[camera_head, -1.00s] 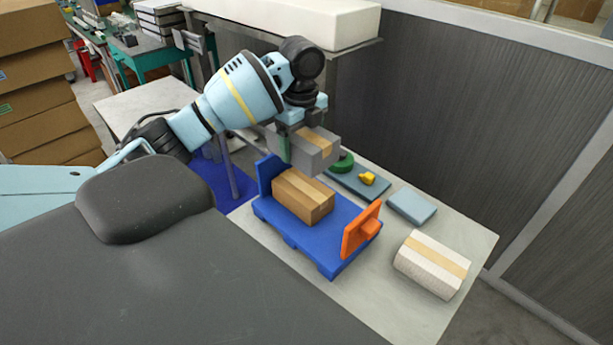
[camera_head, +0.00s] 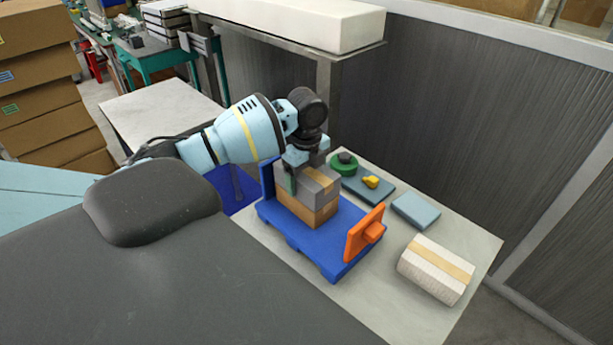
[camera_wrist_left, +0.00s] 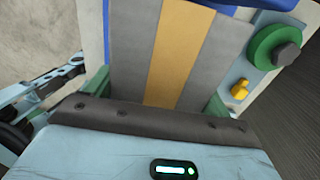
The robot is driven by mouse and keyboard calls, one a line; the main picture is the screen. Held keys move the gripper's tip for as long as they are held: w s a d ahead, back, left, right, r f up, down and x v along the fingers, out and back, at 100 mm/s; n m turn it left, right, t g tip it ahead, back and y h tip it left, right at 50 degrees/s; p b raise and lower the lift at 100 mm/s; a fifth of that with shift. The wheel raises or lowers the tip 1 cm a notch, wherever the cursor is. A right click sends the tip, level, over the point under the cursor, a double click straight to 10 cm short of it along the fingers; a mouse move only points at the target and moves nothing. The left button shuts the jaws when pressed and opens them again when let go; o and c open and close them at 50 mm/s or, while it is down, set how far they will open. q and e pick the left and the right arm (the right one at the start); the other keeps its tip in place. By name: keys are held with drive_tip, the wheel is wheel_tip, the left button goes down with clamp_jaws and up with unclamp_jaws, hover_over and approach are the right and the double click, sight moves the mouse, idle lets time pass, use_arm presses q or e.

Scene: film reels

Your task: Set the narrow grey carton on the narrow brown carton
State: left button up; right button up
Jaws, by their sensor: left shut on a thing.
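The narrow grey carton (camera_head: 321,184) with a tan tape strip is in my left gripper (camera_head: 303,182), whose jaws are shut on its sides. It sits directly over the narrow brown carton (camera_head: 318,215), with no clear gap between them in the head view; I cannot tell whether it rests fully there. The brown carton stands on a blue pallet-like tray (camera_head: 325,262). In the left wrist view the grey carton (camera_wrist_left: 205,55) fills the middle, between the green finger pads, and hides the brown carton. My right gripper is not in view.
An orange bracket (camera_head: 364,233) stands at the tray's right end. Behind are a green round piece (camera_head: 343,164), a yellow piece (camera_head: 371,181) and a blue-grey block (camera_head: 416,210). A white carton with tan tape (camera_head: 437,268) lies at the right. The table's (camera_head: 395,310) front right is bare.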

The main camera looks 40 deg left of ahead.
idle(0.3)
use_arm(q)
drive_tip(key=o, duration=1.1)
drive_tip(key=shift+f, duration=0.15)
drive_tip(key=shift+o, duration=0.2)
wheel_tip(320, 180, up, 12)
drive_tip(key=shift+r, duration=0.15)
